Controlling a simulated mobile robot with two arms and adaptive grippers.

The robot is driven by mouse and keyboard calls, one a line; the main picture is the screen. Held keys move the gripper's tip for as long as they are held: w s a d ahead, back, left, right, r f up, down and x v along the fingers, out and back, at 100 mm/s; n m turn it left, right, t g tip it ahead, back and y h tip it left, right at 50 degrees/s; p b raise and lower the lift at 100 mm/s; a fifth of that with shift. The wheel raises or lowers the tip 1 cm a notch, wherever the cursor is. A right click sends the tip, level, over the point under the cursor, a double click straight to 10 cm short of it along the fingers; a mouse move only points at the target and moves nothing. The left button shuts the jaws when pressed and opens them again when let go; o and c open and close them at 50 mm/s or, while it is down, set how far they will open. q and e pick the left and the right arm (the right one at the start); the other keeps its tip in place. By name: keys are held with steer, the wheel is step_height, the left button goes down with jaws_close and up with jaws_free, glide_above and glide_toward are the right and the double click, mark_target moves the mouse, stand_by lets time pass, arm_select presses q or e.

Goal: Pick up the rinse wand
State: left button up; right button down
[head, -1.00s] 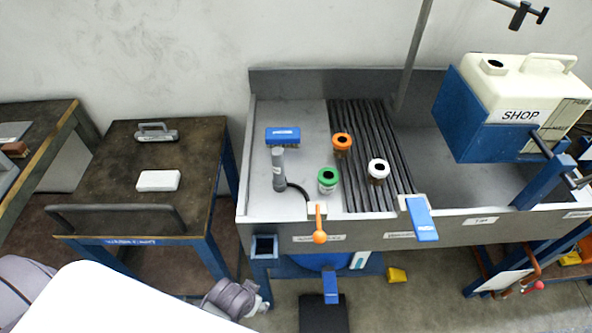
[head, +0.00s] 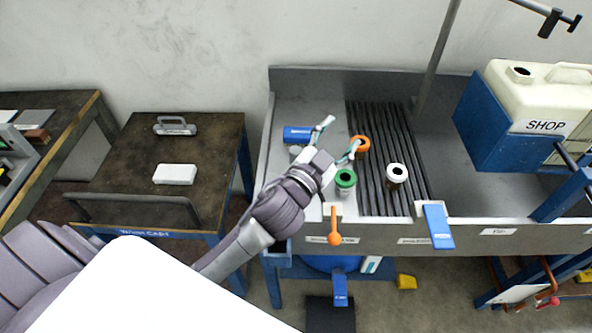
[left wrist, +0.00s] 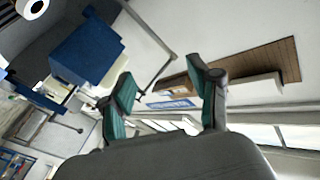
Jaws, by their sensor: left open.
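The rinse wand looks to be the grey upright piece (head: 295,151) on the left part of the sink counter. Only its top shows in the head view; my left arm and gripper hide the rest, and its black hose is hidden. My left gripper (head: 340,137) is open and empty, with its fingers spread above the counter, right of the wand and near the orange-capped bottle. In the left wrist view, the open fingers (left wrist: 165,88) have nothing between them, and I do not see the wand there.
A blue block (head: 298,134) lies just behind the wand. An orange-knobbed lever (head: 335,238) is at the front edge. A dark cart (head: 125,155) stands to the left.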

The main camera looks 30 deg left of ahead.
arm_select(q)
steer(key=w+d+r+m+t+h, duration=0.1)
steer(key=d+r+m+h, duration=0.6)
steer(key=r+m+h, duration=0.15)
steer(key=s+d+r+m+g+h, duration=0.2)
steer(key=s+d+m+g+h, duration=0.1)
steer(key=d+m+g+h, duration=0.9)
steer(key=m+g+y, duration=0.5)
steer(key=g+y, duration=0.2)
steer(key=y, duration=1.6)
glide_toward(295, 149)
step_height(295, 149, down, 5)
steer(key=shift+w+a+f+p, duration=0.15)
steer(key=shift+a+f+p, duration=0.1)
steer(key=shift+p, duration=0.8)
step_height(295, 149, down, 5)
steer(key=p, duration=0.2)
steer(key=shift+d+p, duration=0.15)
steer(key=shift+p, duration=0.15)
steer(key=shift+f, duration=0.2)
jaws_close()
